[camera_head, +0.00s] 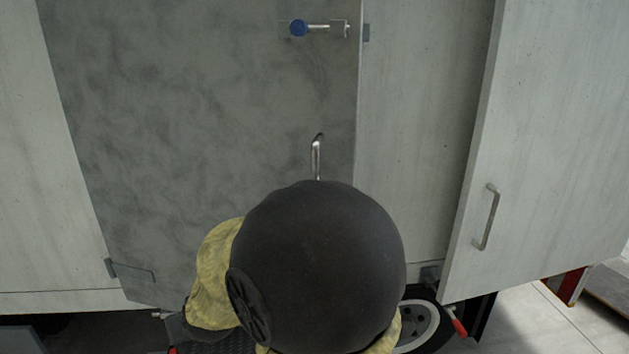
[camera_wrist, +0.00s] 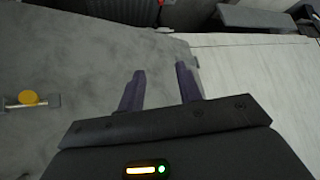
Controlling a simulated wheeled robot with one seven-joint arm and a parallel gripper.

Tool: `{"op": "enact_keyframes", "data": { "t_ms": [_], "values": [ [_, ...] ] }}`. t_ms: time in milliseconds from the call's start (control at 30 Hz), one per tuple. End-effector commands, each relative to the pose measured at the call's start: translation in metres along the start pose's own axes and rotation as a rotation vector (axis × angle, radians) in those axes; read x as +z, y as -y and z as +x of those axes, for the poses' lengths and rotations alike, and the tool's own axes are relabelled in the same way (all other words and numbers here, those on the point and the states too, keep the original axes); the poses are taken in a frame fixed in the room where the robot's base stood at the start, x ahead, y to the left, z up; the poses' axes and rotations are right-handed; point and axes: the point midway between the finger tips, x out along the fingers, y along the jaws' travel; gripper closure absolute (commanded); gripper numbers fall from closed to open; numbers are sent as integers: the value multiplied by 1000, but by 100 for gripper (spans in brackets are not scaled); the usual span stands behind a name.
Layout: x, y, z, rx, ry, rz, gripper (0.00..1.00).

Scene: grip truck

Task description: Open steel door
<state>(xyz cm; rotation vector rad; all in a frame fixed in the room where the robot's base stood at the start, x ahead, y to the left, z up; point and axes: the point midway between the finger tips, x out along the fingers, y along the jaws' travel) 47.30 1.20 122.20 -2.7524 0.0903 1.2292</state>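The steel door (camera_head: 210,100) is the mottled dark grey panel left of centre in the head view. It looks shut, its right edge along the pale panel. Its upright metal handle (camera_head: 316,155) shows above my dark round arm part, which hides the area below. A latch with a blue knob (camera_head: 299,28) sits near the door's top right; a similar knob looks yellow in the wrist view (camera_wrist: 28,98). In the wrist view, my gripper (camera_wrist: 160,70) is open, its two fingers apart before the grey surface with nothing seen between them. The handle cannot be made out there.
A pale door (camera_head: 560,130) with its own handle (camera_head: 487,217) stands swung out on the right. A pale fixed panel (camera_head: 415,120) lies between the two doors. A wheel (camera_head: 415,325) shows below the truck body. Pale floor (camera_head: 535,320) is open at lower right.

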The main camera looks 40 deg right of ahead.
Motion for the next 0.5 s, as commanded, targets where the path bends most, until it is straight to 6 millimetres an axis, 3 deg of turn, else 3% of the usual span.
{"op": "enact_keyframes", "data": {
  "t_ms": [33,100,200,333,500],
  "values": [
    [-27,1,1,17,-91,26,65],
    [-63,-3,-1,59,-223,67,65],
    [-108,-15,-10,149,-396,124,65],
    [-153,-39,-31,313,-587,205,65],
    [-184,-74,-70,594,-762,311,65]
  ]
}}
